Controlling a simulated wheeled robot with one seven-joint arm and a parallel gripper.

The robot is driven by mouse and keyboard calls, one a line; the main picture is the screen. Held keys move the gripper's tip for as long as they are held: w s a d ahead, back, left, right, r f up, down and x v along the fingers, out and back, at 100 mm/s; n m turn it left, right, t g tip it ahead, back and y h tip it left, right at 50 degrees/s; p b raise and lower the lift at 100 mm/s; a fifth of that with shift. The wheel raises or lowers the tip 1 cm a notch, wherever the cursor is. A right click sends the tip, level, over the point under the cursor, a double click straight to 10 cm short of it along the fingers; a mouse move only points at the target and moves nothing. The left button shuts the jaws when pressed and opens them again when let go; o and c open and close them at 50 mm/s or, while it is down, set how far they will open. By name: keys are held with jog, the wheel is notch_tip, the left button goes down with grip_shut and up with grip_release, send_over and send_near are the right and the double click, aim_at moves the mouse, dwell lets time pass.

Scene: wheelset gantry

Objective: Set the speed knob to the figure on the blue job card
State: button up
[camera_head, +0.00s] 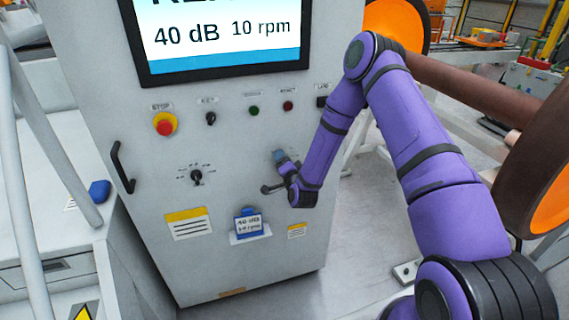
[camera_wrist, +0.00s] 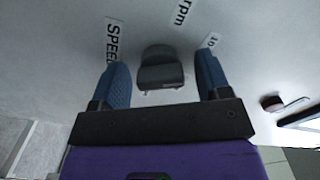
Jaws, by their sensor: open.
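The dark grey speed knob (camera_wrist: 160,72) is in the wrist view, with the labels SPEED, rpm and 10 on the panel around it. My gripper (camera_wrist: 164,80) is open, one blue fingertip on each side of the knob with a visible gap on both sides. In the head view my gripper (camera_head: 279,157) is at the lower right of the cabinet front and hides the knob. The knob's pointer and setting cannot be made out.
The cabinet screen (camera_head: 220,38) shows 40 dB and 10 rpm. Another rotary knob (camera_head: 196,177), a red stop button (camera_head: 165,125), a key switch (camera_head: 210,118) and a door handle (camera_head: 122,167) are on the panel. A brown wheelset axle (camera_head: 470,85) lies at the right.

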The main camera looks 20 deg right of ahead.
jog(key=s, duration=1)
jog(key=shift+s+a, duration=0.15)
jog(key=shift+s, duration=0.25)
notch_tip(320, 180, up, 20)
jog(key=w+f+n+g+y, duration=0.1)
jog(key=n+g+y, duration=0.1)
jog(key=n+g, duration=0.45)
jog(key=s+r+n+g+h, duration=0.15)
jog(key=s+r+n, duration=0.25)
jog(key=s+r, duration=0.6)
jog(key=s+d+r+n+g, duration=0.1)
jog(key=s+r, duration=0.3)
jog(key=s, duration=0.8)
jog(key=s+d+r+n+g, duration=0.1)
jog(key=s+r+g, duration=0.2)
jog(key=s, duration=1)
notch_tip(320, 180, up, 3)
jog(key=shift+d+f+g, duration=0.2)
jog(key=shift+g, duration=0.2)
